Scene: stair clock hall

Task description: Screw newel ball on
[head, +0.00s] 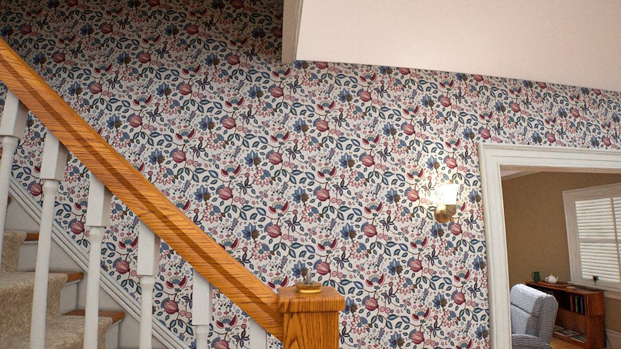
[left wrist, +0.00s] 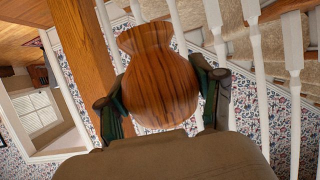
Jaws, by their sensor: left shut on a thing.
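The newel ball (left wrist: 160,75) is a round, brown-grained wooden piece with a narrower neck, seen in the left wrist view. My left gripper (left wrist: 164,98) is shut on it, with a dark finger at each side. The newel post (head: 311,325) stands at the bottom centre of the head view. A small round brass-coloured fitting (head: 308,288) sits on its flat top, with no ball on it. A wooden post (left wrist: 82,55) also shows behind the ball in the left wrist view. Neither gripper is in the head view.
A sloping wooden handrail (head: 140,190) on white balusters (head: 97,220) runs down to the post from the left. Carpeted stairs (head: 35,290) lie behind it. A lit wall lamp (head: 447,200) and a doorway (head: 490,240) are at the right.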

